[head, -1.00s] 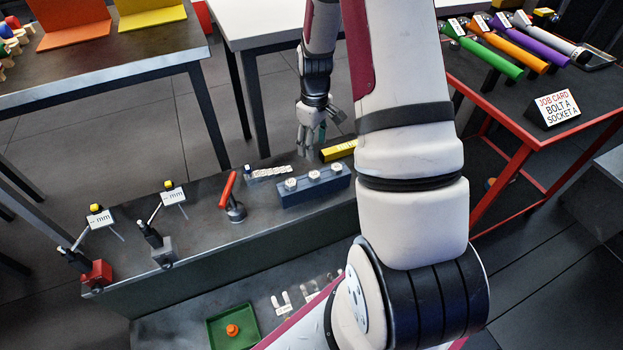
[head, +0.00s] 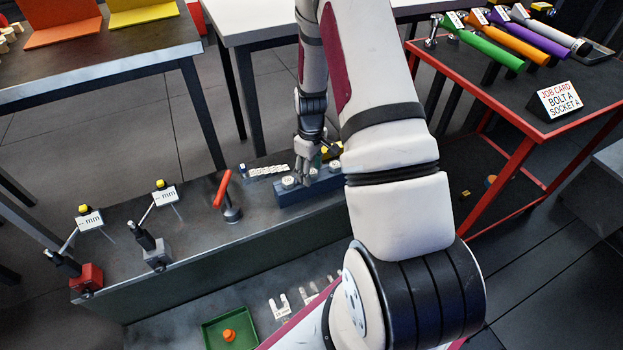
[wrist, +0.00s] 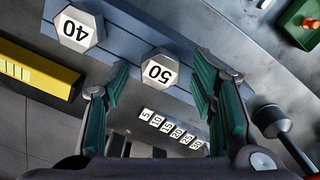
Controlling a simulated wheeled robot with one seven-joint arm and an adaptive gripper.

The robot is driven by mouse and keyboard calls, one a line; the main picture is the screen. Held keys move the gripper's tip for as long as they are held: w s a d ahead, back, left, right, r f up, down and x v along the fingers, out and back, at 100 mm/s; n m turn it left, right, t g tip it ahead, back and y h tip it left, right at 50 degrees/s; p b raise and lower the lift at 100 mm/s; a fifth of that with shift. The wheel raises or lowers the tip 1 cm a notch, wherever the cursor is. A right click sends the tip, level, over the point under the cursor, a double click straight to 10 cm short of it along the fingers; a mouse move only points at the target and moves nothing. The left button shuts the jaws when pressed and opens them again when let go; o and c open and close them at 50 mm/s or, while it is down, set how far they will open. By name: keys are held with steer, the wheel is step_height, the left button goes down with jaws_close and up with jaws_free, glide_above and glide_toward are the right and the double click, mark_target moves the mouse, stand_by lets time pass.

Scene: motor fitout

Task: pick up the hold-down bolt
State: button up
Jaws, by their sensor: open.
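A blue block (head: 290,197) holds bolts with pale hexagonal heads. In the wrist view, a bolt head marked 50 (wrist: 158,70) lies between the spread fingers of my gripper (wrist: 162,78), and a bolt head marked 40 (wrist: 77,28) sits to its left on the block. In the head view, a bolt head (head: 288,181) shows at the block's left end and another (head: 335,166) at its right end. My gripper (head: 308,178) is open and empty, close over the middle of the block, and hides the middle head. Which bolt is the hold-down bolt is not marked.
Two gauges (head: 90,220) stand on the left. A job card (head: 560,98) reads "BOLT A SOCKET A".

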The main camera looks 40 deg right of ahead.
jaws_close()
